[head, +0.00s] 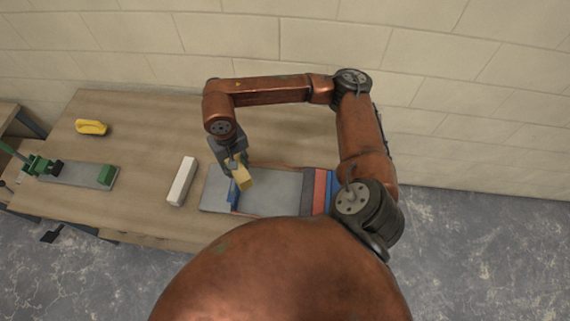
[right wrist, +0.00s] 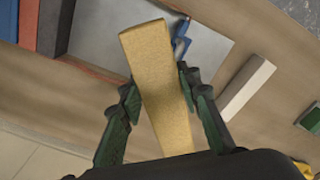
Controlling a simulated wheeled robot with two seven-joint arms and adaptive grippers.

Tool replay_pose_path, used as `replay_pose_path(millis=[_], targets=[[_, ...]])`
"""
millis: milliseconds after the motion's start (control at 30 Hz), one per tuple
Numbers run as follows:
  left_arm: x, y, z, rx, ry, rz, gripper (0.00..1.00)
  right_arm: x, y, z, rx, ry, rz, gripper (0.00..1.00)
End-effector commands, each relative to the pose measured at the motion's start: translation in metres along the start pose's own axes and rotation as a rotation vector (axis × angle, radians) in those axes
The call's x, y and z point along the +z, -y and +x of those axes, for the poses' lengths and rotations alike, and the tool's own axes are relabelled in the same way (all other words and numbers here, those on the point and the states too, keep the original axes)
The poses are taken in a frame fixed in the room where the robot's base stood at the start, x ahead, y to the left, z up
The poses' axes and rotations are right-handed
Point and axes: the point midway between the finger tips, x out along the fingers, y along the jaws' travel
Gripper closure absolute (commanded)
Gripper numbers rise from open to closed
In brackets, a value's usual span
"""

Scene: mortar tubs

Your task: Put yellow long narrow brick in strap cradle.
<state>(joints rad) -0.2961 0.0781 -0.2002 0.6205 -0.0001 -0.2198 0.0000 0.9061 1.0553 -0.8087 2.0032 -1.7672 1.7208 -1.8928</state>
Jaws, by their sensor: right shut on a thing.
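The yellow long narrow brick (head: 244,178) is in my right gripper (head: 236,167), which is shut on it. In the right wrist view the brick (right wrist: 160,85) sits between the two green-padded fingers (right wrist: 157,88), its far end sticking out beyond them. The brick is tilted and appears above the grey board. A small blue upright piece (head: 234,194) stands by the left part of the board, close to the brick; it shows in the right wrist view (right wrist: 181,40). It may be the strap cradle; I cannot tell for sure.
The grey board (head: 276,186) carries red and blue strips (head: 319,190) at its right end. A white bar (head: 182,181) lies left of it. A yellow handled object (head: 91,127) and a green fixture on a grey plate (head: 88,174) are farther left. Bare table lies between.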

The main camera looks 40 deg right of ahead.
Motion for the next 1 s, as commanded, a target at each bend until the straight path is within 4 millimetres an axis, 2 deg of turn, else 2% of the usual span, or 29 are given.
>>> replay_pose_path(millis=[333, 1000], targets=[[0.005, 0.0, -0.03, 0.0, 0.008, -0.002, 0.73, 0.0, -0.015, 0.007, 0.0, 0.001, 0.778, 1.0], [-0.013, 0.004, -0.081, -0.003, -0.012, 0.0, 0.73, 0.009, -0.059, 0.033, 0.004, 0.002, 2.378, 1.0]])
